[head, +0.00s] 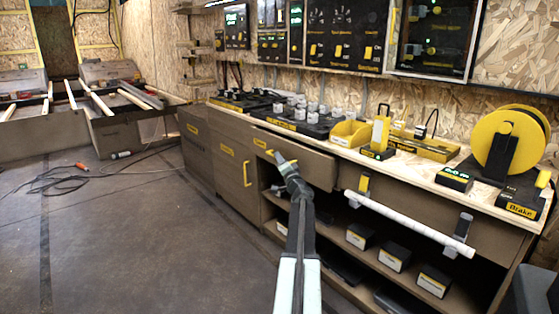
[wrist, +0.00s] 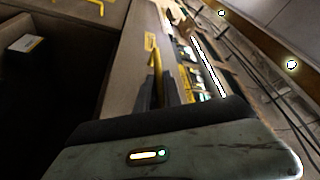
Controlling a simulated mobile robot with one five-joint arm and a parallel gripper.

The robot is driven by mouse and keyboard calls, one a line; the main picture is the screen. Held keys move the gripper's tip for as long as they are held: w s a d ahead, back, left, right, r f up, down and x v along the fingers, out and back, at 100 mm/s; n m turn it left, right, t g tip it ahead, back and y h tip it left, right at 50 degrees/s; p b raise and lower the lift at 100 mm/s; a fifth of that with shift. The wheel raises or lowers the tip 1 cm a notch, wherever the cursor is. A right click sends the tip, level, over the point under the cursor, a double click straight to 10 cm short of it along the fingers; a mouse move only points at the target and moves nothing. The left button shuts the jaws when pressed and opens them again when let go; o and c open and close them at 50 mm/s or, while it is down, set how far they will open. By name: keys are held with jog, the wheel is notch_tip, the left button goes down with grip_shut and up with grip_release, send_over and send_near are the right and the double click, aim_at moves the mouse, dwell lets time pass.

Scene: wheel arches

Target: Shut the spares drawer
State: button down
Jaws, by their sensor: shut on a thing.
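The spares drawer (head: 315,164) is a brown drawer under the workbench top, with a yellow label on its front. It stands pulled out. In the wrist view its front (wrist: 128,62) runs up the picture, and items inside show to the right of it. Its yellow handle (wrist: 156,72) is between my fingers. My gripper (head: 280,158) is at the drawer front in the head view and is shut on the handle. The fingers (wrist: 166,92) also show in the wrist view. The drawer's label is too small to read.
Left of the drawer is a cabinet (head: 229,168) with a yellow upright handle. Below is an open shelf with several labelled boxes (head: 393,258). A white rail (head: 405,222) sticks out at right. The floor (head: 130,235) at left is mostly clear, with cables farther back.

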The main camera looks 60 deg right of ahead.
aim_at(289, 159)
jog(key=shift+s+d, duration=0.2)
jog(key=shift+d, duration=0.45)
jog(key=shift+s+d, duration=0.25)
jog(key=shift+d, duration=0.45)
jog(key=shift+s+d, duration=0.2)
jog(key=shift+d, duration=0.45)
jog(key=c, duration=1.8)
grip_release()
jog(key=shift+o, duration=0.2)
jog(key=b+v, duration=0.1)
jog(key=v, duration=0.7)
jog(key=shift+w+b, duration=0.1)
jog(key=shift+b, duration=0.25)
jog(key=shift+w, duration=0.1)
